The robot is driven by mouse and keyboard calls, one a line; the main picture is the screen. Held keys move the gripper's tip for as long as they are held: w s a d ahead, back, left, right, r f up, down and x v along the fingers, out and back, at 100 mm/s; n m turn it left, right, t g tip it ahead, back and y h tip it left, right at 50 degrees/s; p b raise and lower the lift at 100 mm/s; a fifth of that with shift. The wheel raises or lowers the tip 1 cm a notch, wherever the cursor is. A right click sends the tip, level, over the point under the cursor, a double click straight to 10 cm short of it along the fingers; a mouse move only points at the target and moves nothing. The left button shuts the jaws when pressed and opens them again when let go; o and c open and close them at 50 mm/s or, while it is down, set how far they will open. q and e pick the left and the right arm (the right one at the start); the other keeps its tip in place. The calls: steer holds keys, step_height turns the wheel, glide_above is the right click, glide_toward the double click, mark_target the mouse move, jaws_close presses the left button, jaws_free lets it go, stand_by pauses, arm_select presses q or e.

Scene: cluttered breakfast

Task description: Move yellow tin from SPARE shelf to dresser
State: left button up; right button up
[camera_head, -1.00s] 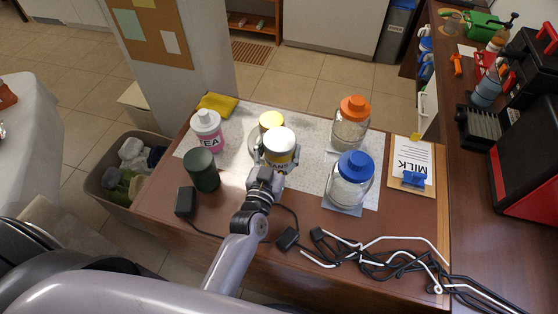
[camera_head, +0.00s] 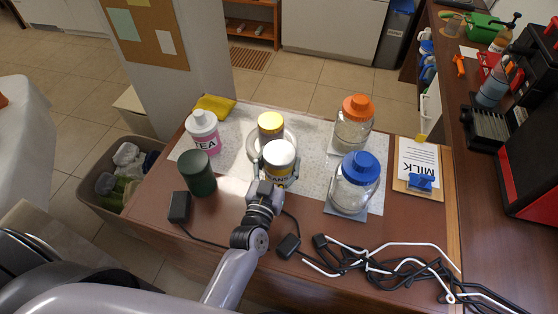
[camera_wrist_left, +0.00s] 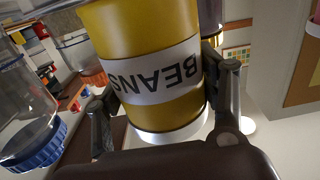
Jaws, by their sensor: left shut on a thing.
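The yellow tin (camera_head: 278,173) has a white lid and a white label; the label reads BEANS in the left wrist view (camera_wrist_left: 160,75). It is upright in the head view. My left gripper (camera_head: 277,167) is shut on it, with a finger on each side of the tin; both fingers also show in the left wrist view (camera_wrist_left: 165,95). I cannot tell whether the tin's base touches the surface below. My right gripper is not in view.
A tea bottle (camera_head: 203,132) and dark green canister (camera_head: 198,173) stand left. Orange-lidded (camera_head: 352,132) and blue-lidded (camera_head: 352,193) jars stand right, near a MILK clipboard (camera_head: 413,160). Black and white cables (camera_head: 385,262) lie on the front right. A bin (camera_head: 108,195) stands beyond the left edge.

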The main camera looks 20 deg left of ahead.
arm_select(q)
steer(key=shift+s+f, duration=0.15)
steer(key=shift+f, duration=0.15)
steer(key=o, duration=1)
steer(key=shift+f, duration=0.1)
steer(key=o, duration=0.4)
steer(key=shift+s+f, duration=0.1)
steer(key=shift+f, duration=0.15)
steer(key=shift+r, duration=0.3)
steer(key=s, duration=0.4)
steer(key=s+r, duration=0.1)
steer(key=s, duration=0.6)
steer(key=shift+s+r+b, duration=0.15)
steer(key=shift+s+b, duration=0.15)
steer(key=shift+b, duration=0.05)
